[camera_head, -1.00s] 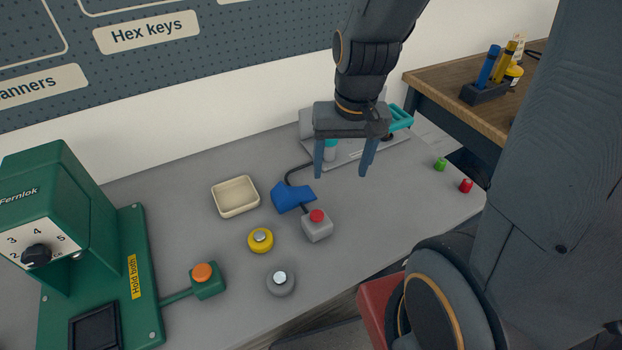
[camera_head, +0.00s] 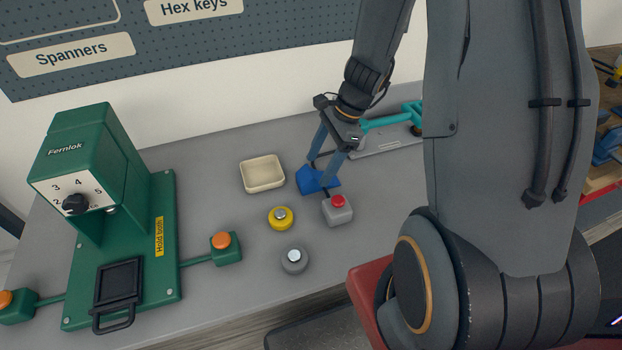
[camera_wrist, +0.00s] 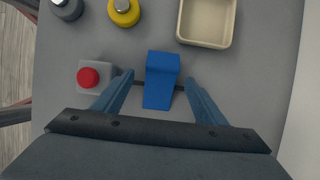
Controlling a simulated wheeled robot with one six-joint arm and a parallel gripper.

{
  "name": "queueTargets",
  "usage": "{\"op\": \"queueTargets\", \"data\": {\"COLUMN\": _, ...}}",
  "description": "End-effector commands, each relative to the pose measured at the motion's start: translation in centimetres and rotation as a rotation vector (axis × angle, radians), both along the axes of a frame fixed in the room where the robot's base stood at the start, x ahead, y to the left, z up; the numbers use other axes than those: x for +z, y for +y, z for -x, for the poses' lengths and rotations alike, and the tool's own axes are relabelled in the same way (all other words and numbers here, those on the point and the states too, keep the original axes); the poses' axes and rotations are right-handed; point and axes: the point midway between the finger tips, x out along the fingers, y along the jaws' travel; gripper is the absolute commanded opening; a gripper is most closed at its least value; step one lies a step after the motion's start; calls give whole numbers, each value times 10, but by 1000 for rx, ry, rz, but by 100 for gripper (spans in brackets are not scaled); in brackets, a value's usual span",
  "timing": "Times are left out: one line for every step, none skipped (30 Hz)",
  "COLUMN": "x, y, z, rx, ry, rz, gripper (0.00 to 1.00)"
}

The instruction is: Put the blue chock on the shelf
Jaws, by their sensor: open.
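The blue chock (camera_head: 309,180) lies on the grey bench beside a grey box with a red button. My gripper (camera_head: 320,187) is open and pointed down at the chock. In the wrist view the chock (camera_wrist: 161,80) lies between the two blue-grey fingers of my gripper (camera_wrist: 158,84), with a gap on each side. In the head view the fingers hide part of the chock. I cannot make out a shelf in these frames.
The red-button box (camera_head: 337,210) stands close beside the chock, with a dark cable nearby. A cream tray (camera_head: 262,188), a yellow knob (camera_head: 281,218) and a grey knob (camera_head: 294,261) are on the bench. A green press (camera_head: 120,215) stands at left; a teal tool (camera_head: 390,121) lies behind.

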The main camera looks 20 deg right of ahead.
Motion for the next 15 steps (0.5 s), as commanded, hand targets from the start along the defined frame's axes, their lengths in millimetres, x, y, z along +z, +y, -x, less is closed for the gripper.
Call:
{"op": "queueTargets", "data": {"x": -3, "y": 3, "z": 1, "rx": 1, "ry": 3, "rz": -1, "gripper": 66}}
{"op": "queueTargets", "data": {"x": -6, "y": 4, "z": 1, "rx": 3, "ry": 3, "rz": -1, "gripper": 66}}
{"op": "queueTargets", "data": {"x": -11, "y": 6, "z": 1, "rx": 3, "ry": 4, "rz": 0, "gripper": 66}}
{"op": "queueTargets", "data": {"x": -14, "y": 8, "z": 0, "rx": 3, "ry": 4, "rz": 0, "gripper": 66}}
{"op": "queueTargets", "data": {"x": -17, "y": 10, "z": 0, "rx": 4, "ry": 4, "rz": -1, "gripper": 66}}
{"op": "queueTargets", "data": {"x": -21, "y": 12, "z": -1, "rx": 5, "ry": 4, "rz": -1, "gripper": 66}}
{"op": "queueTargets", "data": {"x": -24, "y": 14, "z": -1, "rx": 5, "ry": 3, "rz": 1, "gripper": 66}}
{"op": "queueTargets", "data": {"x": -29, "y": 15, "z": -1, "rx": 4, "ry": 3, "rz": 0, "gripper": 66}}
{"op": "queueTargets", "data": {"x": -33, "y": 17, "z": -2, "rx": 4, "ry": 3, "rz": 0, "gripper": 66}}
{"op": "queueTargets", "data": {"x": -35, "y": 18, "z": -2, "rx": 4, "ry": 2, "rz": 0, "gripper": 66}}
{"op": "queueTargets", "data": {"x": -38, "y": 19, "z": -2, "rx": 5, "ry": 1, "rz": 0, "gripper": 66}}
{"op": "queueTargets", "data": {"x": -40, "y": 20, "z": -2, "rx": 5, "ry": 1, "rz": 0, "gripper": 66}}
{"op": "queueTargets", "data": {"x": -42, "y": 20, "z": -2, "rx": 5, "ry": 1, "rz": 1, "gripper": 66}}
{"op": "queueTargets", "data": {"x": -42, "y": 20, "z": -2, "rx": 4, "ry": 0, "rz": 1, "gripper": 66}}
{"op": "queueTargets", "data": {"x": -43, "y": 21, "z": -2, "rx": 4, "ry": -1, "rz": 1, "gripper": 66}}
